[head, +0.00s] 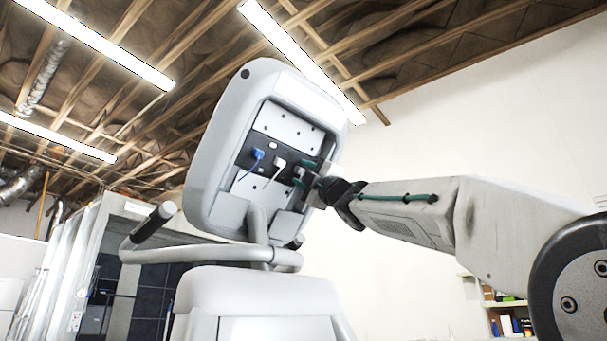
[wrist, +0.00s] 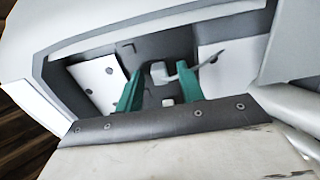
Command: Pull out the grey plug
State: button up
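The grey plug (wrist: 158,72) sits in the dark socket panel on the back of the console, and its pale cable runs to the upper right in the wrist view. My gripper (wrist: 160,72) has its two green fingers spread, one on each side of the plug, with visible gaps. In the head view my gripper (head: 312,172) reaches the panel from the right and partly covers a light plug (head: 299,172) there. I cannot tell how deep the fingertips are relative to the plug.
A blue plug (head: 256,156) and a white plug (head: 279,164) sit left of my gripper in the same panel (head: 244,152). The grey console housing (head: 217,150) forms a raised rim around the recess. A handlebar (head: 190,254) curves below. Open room lies right of the console.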

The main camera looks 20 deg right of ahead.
jog(key=shift+w+r, duration=0.2)
grip_shut()
jog(key=shift+v, duration=0.9)
grip_release()
jog(key=shift+a, duration=0.1)
